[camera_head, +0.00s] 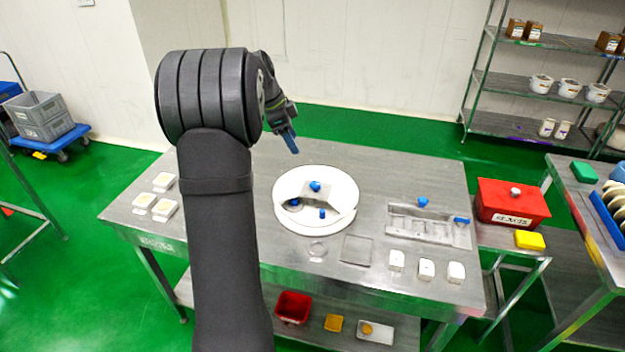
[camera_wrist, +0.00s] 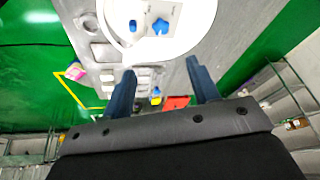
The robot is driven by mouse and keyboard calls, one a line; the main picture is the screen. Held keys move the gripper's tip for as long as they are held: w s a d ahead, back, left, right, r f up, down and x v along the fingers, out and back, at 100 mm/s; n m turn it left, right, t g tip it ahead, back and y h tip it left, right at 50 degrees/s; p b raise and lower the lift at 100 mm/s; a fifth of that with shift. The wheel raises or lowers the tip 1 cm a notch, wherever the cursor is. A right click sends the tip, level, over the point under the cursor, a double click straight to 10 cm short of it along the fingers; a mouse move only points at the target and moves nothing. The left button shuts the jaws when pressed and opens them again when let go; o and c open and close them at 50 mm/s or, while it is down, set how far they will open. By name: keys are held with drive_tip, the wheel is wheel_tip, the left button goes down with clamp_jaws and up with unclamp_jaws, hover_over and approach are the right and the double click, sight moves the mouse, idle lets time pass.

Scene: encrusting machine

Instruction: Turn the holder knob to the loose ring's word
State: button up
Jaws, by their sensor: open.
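A holder with a pale, sloped face (camera_head: 334,197) sits on a white round disc (camera_head: 284,219) on the steel table. A blue star-shaped knob (camera_head: 315,186) is on the holder; it also shows in the wrist view (camera_wrist: 160,26). Two smaller blue parts, one at the left (camera_head: 295,203) and one at the front (camera_head: 322,213), are near it. A pale ring (camera_head: 318,249) appears to lie loose on the table in front of the disc. Any words on it or around the knob are too small to read. My gripper (camera_head: 291,141) is open and empty, above and behind the disc, apart from the knob.
A clear square plate (camera_head: 357,249) lies right of the ring. A metal tray (camera_head: 430,232) with blue knobs and several white blocks (camera_head: 426,269) are further right. A red box (camera_head: 511,204) stands beyond. Small pale trays (camera_head: 163,182) are at the left. The table's back is clear.

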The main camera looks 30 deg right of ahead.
drive_tip(key=n, duration=0.2)
approach(315, 183)
drive_tip(key=x, duration=0.8)
drive_tip(key=shift+f, duration=0.1)
drive_tip(key=shift+c, duration=0.4)
clamp_jaws()
